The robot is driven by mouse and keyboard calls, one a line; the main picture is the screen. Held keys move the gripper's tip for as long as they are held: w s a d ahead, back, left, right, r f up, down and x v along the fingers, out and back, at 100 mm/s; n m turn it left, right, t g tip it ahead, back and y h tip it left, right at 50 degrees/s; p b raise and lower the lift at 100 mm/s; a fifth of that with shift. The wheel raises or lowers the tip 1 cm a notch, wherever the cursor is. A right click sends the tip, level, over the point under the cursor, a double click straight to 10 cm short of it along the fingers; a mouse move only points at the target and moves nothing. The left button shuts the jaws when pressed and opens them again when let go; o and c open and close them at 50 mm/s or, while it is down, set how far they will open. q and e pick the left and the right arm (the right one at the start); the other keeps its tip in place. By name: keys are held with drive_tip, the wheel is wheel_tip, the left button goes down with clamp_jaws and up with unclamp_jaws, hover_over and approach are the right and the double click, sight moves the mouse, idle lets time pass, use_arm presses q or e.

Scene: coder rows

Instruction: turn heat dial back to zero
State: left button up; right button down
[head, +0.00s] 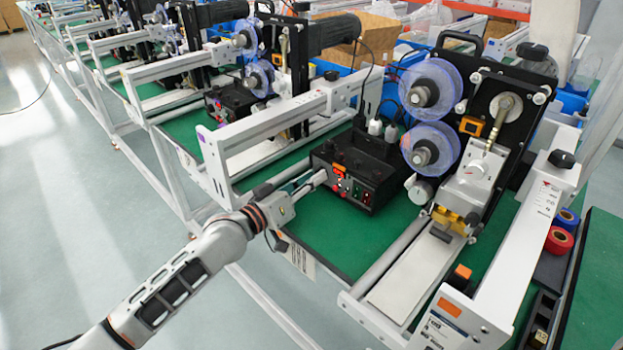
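The black control box (362,172) sits on the green table top in the middle of the head view. Its front panel carries small knobs, an orange-red display or label and red and green switches, too small to tell which one is the heat dial. My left gripper (319,179) reaches in from the lower left, with its fingertips at the left part of this panel. I cannot tell whether the fingers touch a dial or how far apart they are. The fingertips may hide part of the panel. My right gripper is not in view.
A coder machine with clear blue reels (432,85) stands right of the box. A white frame rail (268,125) runs behind and left of the gripper. White plugs (376,128) and cables rise behind the box. Red and blue tape rolls (559,240) lie at right.

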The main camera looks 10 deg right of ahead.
use_arm(q)
drive_tip(key=o, duration=0.4)
drive_tip(key=v, duration=1.2)
